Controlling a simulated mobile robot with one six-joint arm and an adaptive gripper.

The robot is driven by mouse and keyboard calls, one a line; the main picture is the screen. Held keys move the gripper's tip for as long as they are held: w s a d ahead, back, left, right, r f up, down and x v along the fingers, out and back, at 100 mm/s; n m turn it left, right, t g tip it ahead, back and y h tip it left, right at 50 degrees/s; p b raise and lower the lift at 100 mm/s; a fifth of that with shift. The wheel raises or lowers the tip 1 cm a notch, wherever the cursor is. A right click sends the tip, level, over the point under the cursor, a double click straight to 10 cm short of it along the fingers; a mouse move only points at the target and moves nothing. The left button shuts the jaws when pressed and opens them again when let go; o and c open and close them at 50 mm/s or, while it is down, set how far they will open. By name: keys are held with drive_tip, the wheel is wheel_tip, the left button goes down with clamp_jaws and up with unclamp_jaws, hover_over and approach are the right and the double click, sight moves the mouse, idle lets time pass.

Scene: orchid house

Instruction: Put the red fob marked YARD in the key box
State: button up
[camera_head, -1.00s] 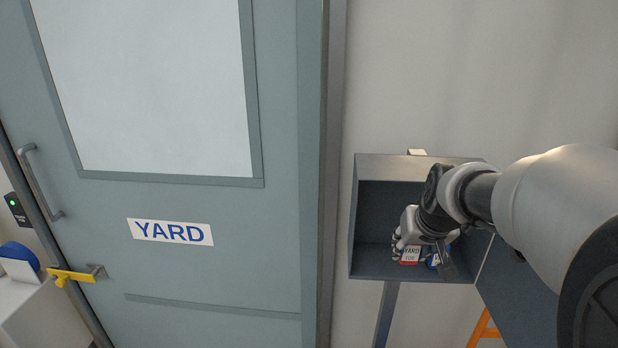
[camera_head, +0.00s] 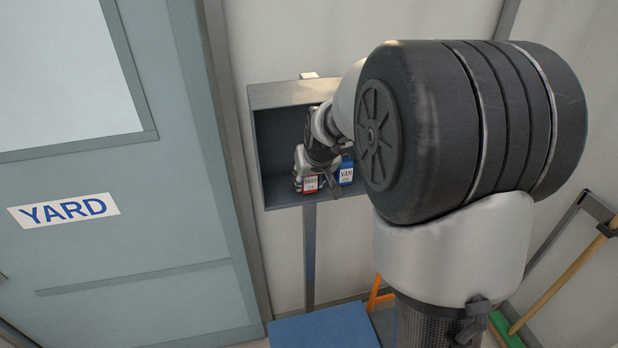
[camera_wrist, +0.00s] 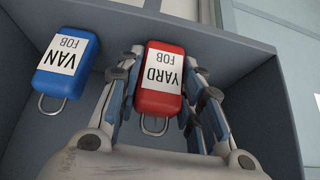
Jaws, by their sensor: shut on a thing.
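The red fob marked YARD (camera_wrist: 161,80) is between the two fingers of my gripper (camera_wrist: 160,88) in the wrist view, with its metal ring toward the palm. My gripper is shut on it. I cannot tell whether the fob touches the box floor. The box is open at the front. Its inside also shows in the wrist view (camera_wrist: 262,118).
A blue fob marked VAN (camera_head: 346,172) is in the box, beside the red one; it also shows in the wrist view (camera_wrist: 67,66). A grey door with a YARD sign (camera_head: 63,211) is left of the box. A broom (camera_head: 560,275) leans at the right.

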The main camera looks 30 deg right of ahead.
drive_tip(key=shift+f, duration=0.1)
drive_tip(key=o, duration=1.1)
drive_tip(key=shift+c, duration=0.2)
drive_tip(key=p+v, duration=0.1)
drive_tip(key=v, duration=1)
drive_tip(key=s+a, duration=0.4)
drive_tip(key=s, duration=0.4)
drive_tip(key=s+a+f+n+g+y, duration=0.1)
drive_tip(key=s+a, duration=0.3)
drive_tip(key=s, duration=0.5)
drive_tip(key=s+a+f+n, duration=0.1)
drive_tip(key=s+a, duration=0.3)
drive_tip(key=s, duration=0.5)
drive_tip(key=shift+s+a+g, duration=0.25)
drive_tip(key=shift+a+g, duration=0.05)
drive_tip(key=shift+g, duration=0.1)
